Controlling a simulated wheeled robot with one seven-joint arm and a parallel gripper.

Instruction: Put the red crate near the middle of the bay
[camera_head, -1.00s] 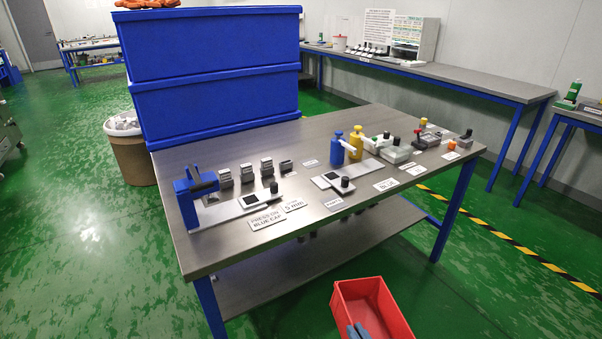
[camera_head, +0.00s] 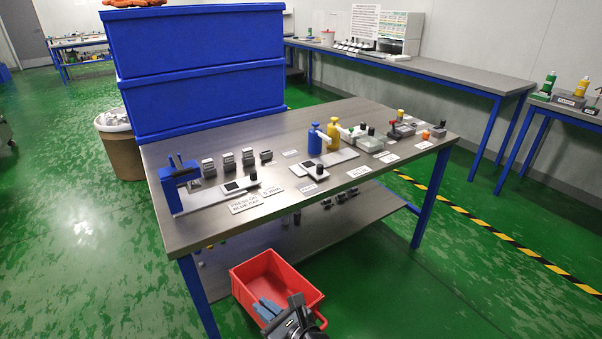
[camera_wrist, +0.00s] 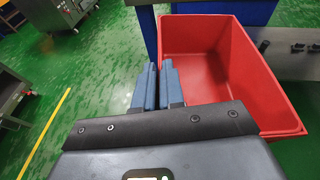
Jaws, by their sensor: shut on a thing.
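The red crate (camera_head: 262,270) is open-topped and looks empty apart from my fingers. It is in front of the steel table's near edge, low beside the lower shelf. My gripper (camera_head: 268,308) is shut on the crate's near wall, with its blue fingers at the rim. In the wrist view the crate (camera_wrist: 208,60) fills the upper right, and the fingers of my gripper (camera_wrist: 159,88) straddle its left wall. The crate's underside is hidden, so I cannot tell whether it touches the floor. No marked bay is clearly identifiable.
The steel table (camera_head: 290,190) carries dispensers, small devices and labels. Its lower shelf (camera_head: 300,225) and blue leg (camera_head: 198,298) are close to the crate. Yellow-black floor tape (camera_head: 500,240) runs at the right. Green floor is open at the left and right front.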

